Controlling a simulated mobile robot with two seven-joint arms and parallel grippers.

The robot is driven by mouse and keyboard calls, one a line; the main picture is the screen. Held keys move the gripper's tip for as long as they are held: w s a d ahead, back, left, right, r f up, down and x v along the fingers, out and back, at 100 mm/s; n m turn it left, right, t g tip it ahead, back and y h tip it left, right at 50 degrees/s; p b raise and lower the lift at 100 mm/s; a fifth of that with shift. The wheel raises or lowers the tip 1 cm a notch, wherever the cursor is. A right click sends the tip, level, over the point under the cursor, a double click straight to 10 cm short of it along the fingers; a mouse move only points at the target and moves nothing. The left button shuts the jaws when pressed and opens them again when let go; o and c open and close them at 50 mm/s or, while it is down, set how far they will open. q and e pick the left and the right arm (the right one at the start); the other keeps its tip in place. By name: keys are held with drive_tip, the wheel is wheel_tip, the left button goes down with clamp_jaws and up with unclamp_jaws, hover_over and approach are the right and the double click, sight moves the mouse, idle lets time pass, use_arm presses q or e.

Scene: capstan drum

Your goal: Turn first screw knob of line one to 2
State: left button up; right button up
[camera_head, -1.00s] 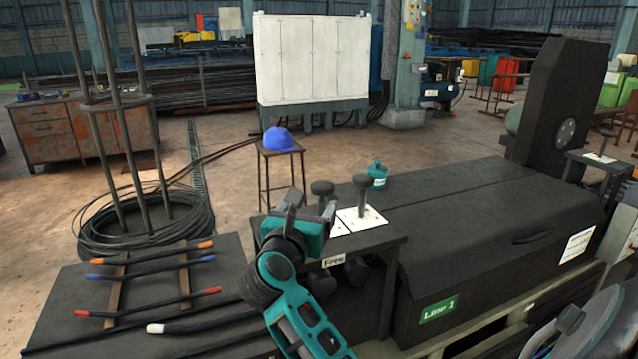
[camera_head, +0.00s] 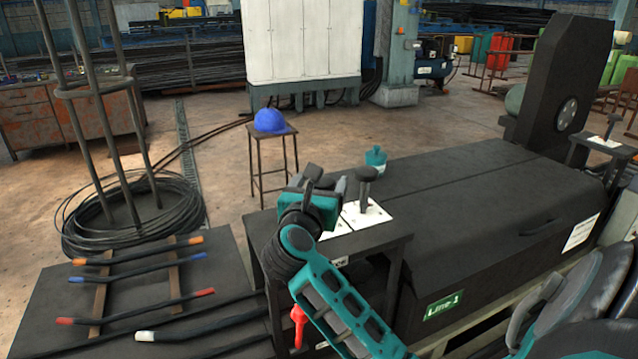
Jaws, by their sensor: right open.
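The Line 1 machine (camera_head: 480,215) is a long dark box with a green "Line 1" sign (camera_head: 443,306). At its left end a small dark table (camera_head: 385,239) carries white plates. One dark screw knob (camera_head: 366,186) stands upright on the right white plate (camera_head: 372,215). The other knob, to its left, is mostly hidden behind my right gripper. My right gripper (camera_head: 318,187) is open, over the left part of the small table, close to that hidden knob; I cannot tell if they touch. My left gripper is not in view.
A teal pot-like object (camera_head: 376,159) stands on the machine behind the knobs. A stool with a blue helmet (camera_head: 270,121) is behind the table. Dark rods with coloured ends (camera_head: 138,258) lie at the left. A red object (camera_head: 298,322) shows below the small table.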

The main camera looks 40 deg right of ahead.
drive_tip(key=c, duration=1)
drive_tip(key=shift+s+d+r+n+t+y+p, duration=0.1)
drive_tip(key=shift+s+n+t+y+p, duration=0.05)
drive_tip(key=shift+n+t+y+p, duration=0.85)
drive_tip(key=shift+s+d+n+t+y, duration=0.1)
drive_tip(key=shift+n+t+y, duration=0.7)
drive_tip(key=shift+t+y, duration=0.2)
drive_tip(key=n+t+y, duration=0.1)
drive_tip(key=n+y, duration=0.1)
drive_tip(key=n+t+y, duration=0.1)
drive_tip(key=y, duration=0.2)
drive_tip(key=n+t+y, duration=0.1)
drive_tip(key=n+y, duration=0.1)
drive_tip(key=shift+s+d+n+y, duration=0.1)
drive_tip(key=shift+d+n+y, duration=0.2)
drive_tip(key=shift+d, duration=0.05)
drive_tip(key=n+y, duration=0.1)
drive_tip(key=y, duration=0.1)
drive_tip(key=n+y, duration=0.2)
drive_tip(key=y, duration=0.1)
drive_tip(key=n+y, duration=0.1)
drive_tip(key=y, duration=0.1)
drive_tip(key=shift+d+n+y, duration=0.3)
drive_tip(key=shift+n+y, duration=0.1)
drive_tip(key=shift+y, duration=0.3)
